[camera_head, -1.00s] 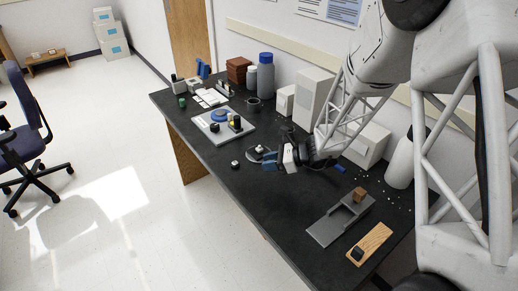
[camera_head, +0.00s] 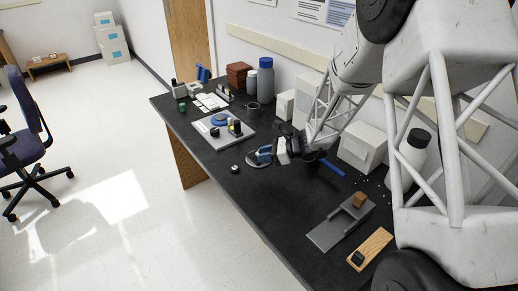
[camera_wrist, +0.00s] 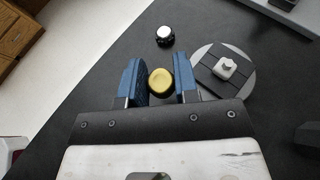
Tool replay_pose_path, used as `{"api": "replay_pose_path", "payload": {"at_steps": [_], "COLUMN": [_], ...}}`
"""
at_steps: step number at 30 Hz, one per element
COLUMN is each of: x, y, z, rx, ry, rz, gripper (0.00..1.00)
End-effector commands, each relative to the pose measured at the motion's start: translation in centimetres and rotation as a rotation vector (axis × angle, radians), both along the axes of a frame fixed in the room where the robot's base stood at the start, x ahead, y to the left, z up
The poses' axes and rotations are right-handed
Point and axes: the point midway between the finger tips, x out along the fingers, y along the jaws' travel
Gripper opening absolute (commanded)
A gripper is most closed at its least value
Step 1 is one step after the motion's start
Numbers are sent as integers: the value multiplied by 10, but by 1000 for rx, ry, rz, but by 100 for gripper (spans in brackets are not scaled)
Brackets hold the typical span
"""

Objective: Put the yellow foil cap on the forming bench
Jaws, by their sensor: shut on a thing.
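The yellow foil cap (camera_wrist: 160,82) sits between the blue jaw pads in the wrist view; its round yellow top shows. My gripper (camera_wrist: 160,85) is shut on it. In the head view my gripper (camera_head: 265,154) is over the middle of the dark table, and I cannot make out the cap there. A light board with a blue disc (camera_head: 221,119) lies beyond, to the left. A grey sliding fixture with a wooden block (camera_head: 338,225) lies toward the front right. I cannot tell for sure which one is the forming bench.
A round grey plate (camera_wrist: 205,52) with dark slabs and a white piece lies right of the jaws in the wrist view. A small black-and-white round piece (camera_wrist: 165,35) stands near it. Bottles (camera_head: 265,77) and white boxes (camera_head: 309,98) line the wall.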

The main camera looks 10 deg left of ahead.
Motion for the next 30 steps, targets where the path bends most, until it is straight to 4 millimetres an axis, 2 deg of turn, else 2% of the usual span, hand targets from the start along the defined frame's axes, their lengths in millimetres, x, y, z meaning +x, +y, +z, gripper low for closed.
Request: {"api": "replay_pose_path", "payload": {"at_steps": [9,15,30], "x": [43,61,67], "y": [17,24,26], "z": [-4,-6,-6], "rx": [0,0,0], "ry": [-1,0,0], "rz": [1,1,0], "gripper": [0,0,0]}}
